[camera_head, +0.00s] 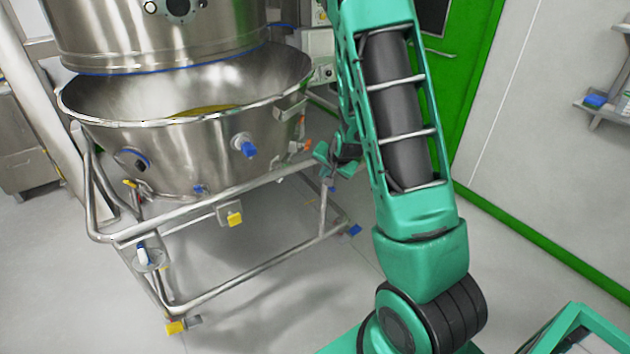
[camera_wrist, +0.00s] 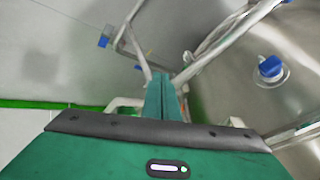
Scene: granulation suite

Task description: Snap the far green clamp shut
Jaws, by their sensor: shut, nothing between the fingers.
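My gripper (camera_head: 326,158) is beside the right side of the steel bowl (camera_head: 200,155), close to the frame of its trolley. In the wrist view its teal fingers (camera_wrist: 163,98) are together, with nothing held between them. I cannot make out a green clamp in either view. My arm and gripper hide part of the area behind the bowl's right side. A small orange part (camera_head: 306,145) shows on the bowl's right side, near my gripper.
The bowl stands on a tubular trolley frame (camera_head: 245,262) with yellow (camera_head: 176,327) and blue (camera_head: 352,230) caster pedals. A blue-capped port (camera_head: 243,147) sticks out of the bowl; a blue-capped port (camera_wrist: 270,67) also shows in the wrist view. A green door (camera_head: 462,70) is behind my arm.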

